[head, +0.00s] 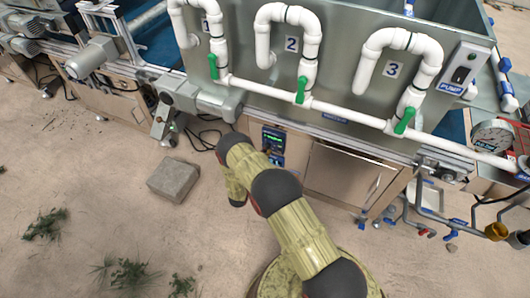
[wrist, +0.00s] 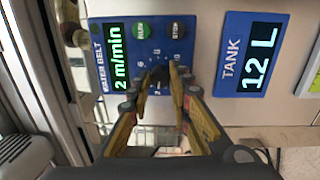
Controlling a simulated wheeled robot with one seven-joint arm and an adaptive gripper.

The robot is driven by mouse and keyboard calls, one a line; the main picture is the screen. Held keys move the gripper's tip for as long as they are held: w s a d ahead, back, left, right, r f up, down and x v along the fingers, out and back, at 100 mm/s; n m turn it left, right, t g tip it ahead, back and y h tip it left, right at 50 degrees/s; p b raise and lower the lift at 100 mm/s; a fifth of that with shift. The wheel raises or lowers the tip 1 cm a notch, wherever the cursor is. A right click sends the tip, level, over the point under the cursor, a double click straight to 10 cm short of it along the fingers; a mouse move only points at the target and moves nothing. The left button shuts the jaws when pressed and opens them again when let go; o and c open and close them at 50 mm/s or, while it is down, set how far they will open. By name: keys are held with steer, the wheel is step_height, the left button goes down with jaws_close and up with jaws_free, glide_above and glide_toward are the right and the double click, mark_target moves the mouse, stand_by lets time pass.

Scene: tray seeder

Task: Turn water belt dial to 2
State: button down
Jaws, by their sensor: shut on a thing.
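The blue water belt panel (wrist: 160,50) shows sideways in the wrist view, and its green display (wrist: 118,55) reads 2 m/min. Below its two buttons is a small dark dial (wrist: 158,72) inside a ring of numbers, partly hidden by the fingertips. My gripper (wrist: 159,79) is shut on the dial, with a fingertip on each side. The angle of the dial's pointer cannot be made out. In the head view the panel (head: 272,141) sits small below the tank, and my arm hides most of the gripper.
A green run button (wrist: 140,30) and a dark stop button (wrist: 178,29) are close beside the dial. A tank display (wrist: 257,57) reads 12 L. White pipes with green valves (head: 301,90) run above the panel. A grey block (head: 173,179) lies on the floor.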

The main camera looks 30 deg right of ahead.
steer(key=shift+w, duration=0.1)
steer(key=c, duration=1.7)
jaws_free()
steer(key=shift+o, duration=0.4)
steer(key=v, duration=1.2)
